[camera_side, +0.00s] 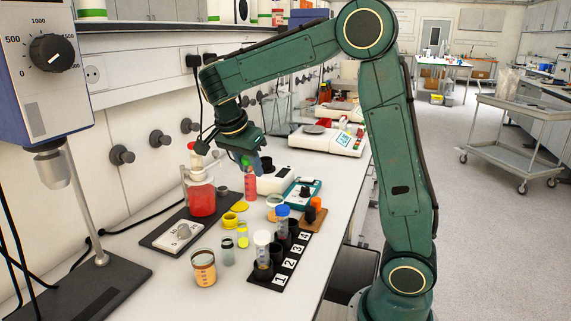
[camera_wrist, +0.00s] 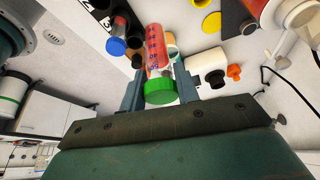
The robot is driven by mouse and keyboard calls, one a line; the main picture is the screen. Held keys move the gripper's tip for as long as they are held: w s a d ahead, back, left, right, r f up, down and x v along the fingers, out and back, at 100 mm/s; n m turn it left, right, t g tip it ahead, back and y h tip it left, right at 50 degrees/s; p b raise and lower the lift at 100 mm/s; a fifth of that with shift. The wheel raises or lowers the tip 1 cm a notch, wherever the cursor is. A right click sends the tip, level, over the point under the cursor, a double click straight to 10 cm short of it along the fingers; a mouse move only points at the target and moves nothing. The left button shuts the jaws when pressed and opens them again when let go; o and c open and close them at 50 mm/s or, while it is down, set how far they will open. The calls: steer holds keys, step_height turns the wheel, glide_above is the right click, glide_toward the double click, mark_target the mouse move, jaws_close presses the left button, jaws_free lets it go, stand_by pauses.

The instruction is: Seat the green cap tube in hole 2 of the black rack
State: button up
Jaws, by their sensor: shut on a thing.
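The green cap tube (camera_wrist: 157,48) hangs cap end in my gripper (camera_wrist: 160,84), with a finger on each side of its green cap (camera_wrist: 161,92). It holds pink-red liquid and carries printed marks. In the side view the tube (camera_side: 250,187) is roughly upright, below my gripper (camera_side: 248,163), behind the rack and left of it. The black rack (camera_side: 263,284) has four-position labels 1 to 4, with 1 nearest the side camera. A white-capped tube (camera_side: 262,240) stands at hole 1. A blue-capped tube (camera_side: 282,212) appears to stand at hole 3. Hole 2 (camera_side: 275,252) looks empty.
A red-filled bottle (camera_side: 201,199) stands on a dark plate left of my gripper.

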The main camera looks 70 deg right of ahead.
steer(key=s+a+f+m, duration=0.1)
steer(key=s+a+f, duration=0.2)
steer(key=s+a, duration=0.2)
steer(key=s, duration=0.3)
steer(key=shift+f, duration=0.25)
steer(key=shift+f, duration=2.1)
steer(key=shift+f, duration=2.05)
stand_by(0.5)
steer(key=o, duration=1.2)
steer(key=shift+r, duration=0.15)
steer(key=v, duration=1.3)
steer(key=shift+w+r, duration=0.25)
